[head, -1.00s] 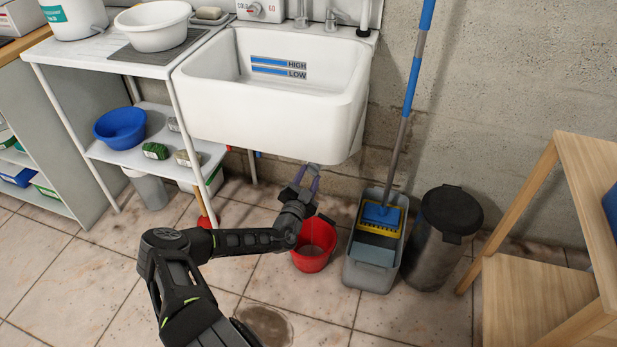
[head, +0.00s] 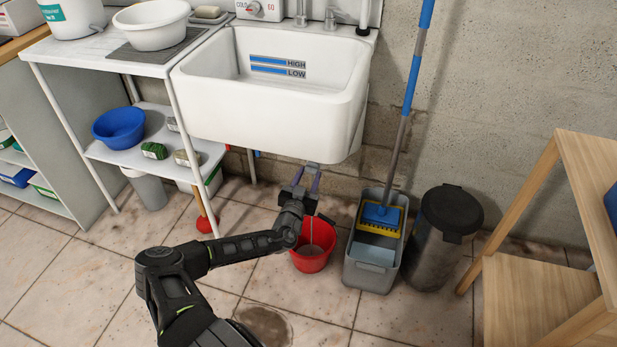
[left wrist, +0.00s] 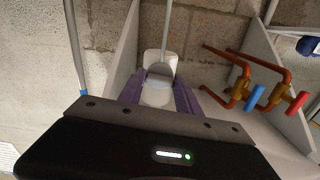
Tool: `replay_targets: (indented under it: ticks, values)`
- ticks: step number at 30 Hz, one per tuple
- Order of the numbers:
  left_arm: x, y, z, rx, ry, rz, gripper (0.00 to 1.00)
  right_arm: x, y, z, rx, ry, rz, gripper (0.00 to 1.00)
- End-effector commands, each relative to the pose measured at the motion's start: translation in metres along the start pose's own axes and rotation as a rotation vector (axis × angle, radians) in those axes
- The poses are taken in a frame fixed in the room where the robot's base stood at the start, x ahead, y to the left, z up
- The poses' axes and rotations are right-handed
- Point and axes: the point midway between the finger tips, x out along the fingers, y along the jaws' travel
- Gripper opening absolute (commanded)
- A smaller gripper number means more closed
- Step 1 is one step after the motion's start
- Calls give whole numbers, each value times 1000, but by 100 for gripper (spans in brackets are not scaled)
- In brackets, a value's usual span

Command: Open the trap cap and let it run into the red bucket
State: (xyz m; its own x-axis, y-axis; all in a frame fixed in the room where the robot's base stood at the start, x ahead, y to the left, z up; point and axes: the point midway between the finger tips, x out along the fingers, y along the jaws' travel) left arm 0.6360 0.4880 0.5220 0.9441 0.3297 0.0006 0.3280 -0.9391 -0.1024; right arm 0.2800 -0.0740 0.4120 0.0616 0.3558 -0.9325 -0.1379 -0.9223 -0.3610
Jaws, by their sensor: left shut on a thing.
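The white trap (left wrist: 158,62) hangs under the sink in the left wrist view, with its pale cap (left wrist: 158,95) at the bottom. My left gripper (head: 308,177) is under the sink, and its purple fingers (left wrist: 158,98) are shut on the cap, one on each side. The fingers partly hide the cap, so I cannot tell how far it is unscrewed. The red bucket (head: 313,262) stands upright on the floor below the gripper. A thin pale vertical streak shows at the bucket's mouth. My right gripper is not in view.
The white sink (head: 270,115) is above. A grey mop bucket (head: 370,275) and a black-lidded bin (head: 450,210) stand right of the red bucket. A plunger (head: 205,222) stands left. A puddle (head: 265,322) lies in front. Copper pipes (left wrist: 240,75) run beside the trap.

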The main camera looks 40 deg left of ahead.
Motion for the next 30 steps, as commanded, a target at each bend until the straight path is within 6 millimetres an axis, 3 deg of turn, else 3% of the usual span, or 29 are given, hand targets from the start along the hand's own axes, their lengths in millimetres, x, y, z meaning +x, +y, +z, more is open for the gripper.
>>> replay_targets:
  ticks: [7,8,15,24,30]
  values:
    - [0,0,1,1,-2,-1,0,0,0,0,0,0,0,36]
    - [0,0,1,1,-2,-1,42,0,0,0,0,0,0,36]
    - [0,0,1,2,-1,0,62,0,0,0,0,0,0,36]
    - [-2,0,0,2,-1,0,62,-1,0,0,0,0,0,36]
    - [-22,-1,-1,2,-2,0,62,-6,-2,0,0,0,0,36]
